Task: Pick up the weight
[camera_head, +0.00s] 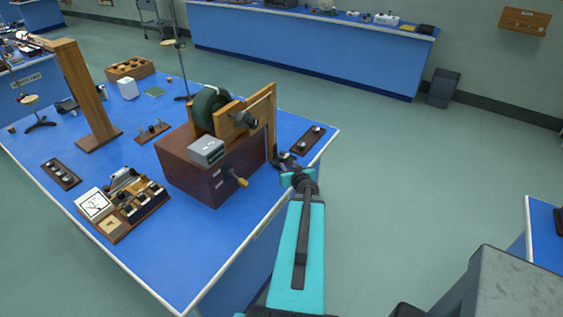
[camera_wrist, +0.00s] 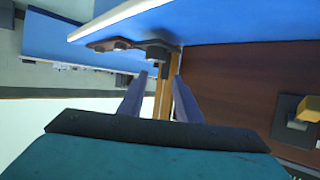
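My gripper (camera_head: 284,161) reaches over the right edge of the blue bench, beside the wooden apparatus box (camera_head: 210,172). In the wrist view my gripper (camera_wrist: 160,76) has its two fingers apart. A wooden post (camera_wrist: 163,98) shows between them, with a small dark piece (camera_wrist: 158,50) beyond the fingertips. I cannot tell whether this piece is the weight. In the head view, my gripper partly hides the area at the foot of the upright wooden arm (camera_head: 271,115), and no weight can be made out clearly.
The box carries a dark green wheel (camera_head: 209,108), a grey block (camera_head: 206,151) and a yellow-handled crank (camera_head: 237,178). A terminal board (camera_head: 308,140) lies just right of my gripper. A meter board (camera_head: 118,224) is at front left.

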